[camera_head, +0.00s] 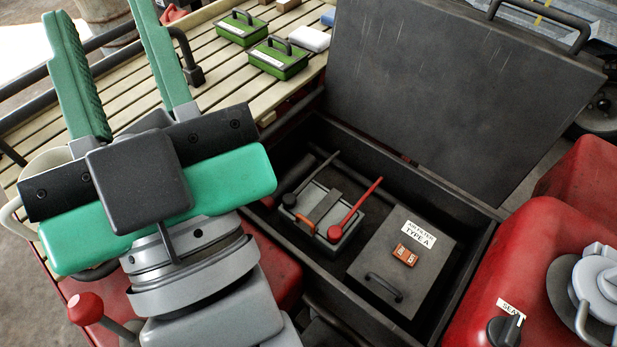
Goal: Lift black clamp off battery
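The battery (347,212) is a small grey box inside an open dark metal box, right of centre. The black clamp (290,200) sits on the battery's left end, with a dark grey bar running up and right from it. A red clamp (335,233) with a long red bar sits at the battery's front right corner. My gripper (103,30), with two green fingers, is at the upper left, well apart from the battery. Its fingers are spread and nothing shows between them.
The dark box (455,205) has its lid (450,85) raised behind. A grey air filter case (402,262) fills its right side. Red bodywork (540,245) stands at right. A slatted rack (215,75) at the back holds two green cases (278,60).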

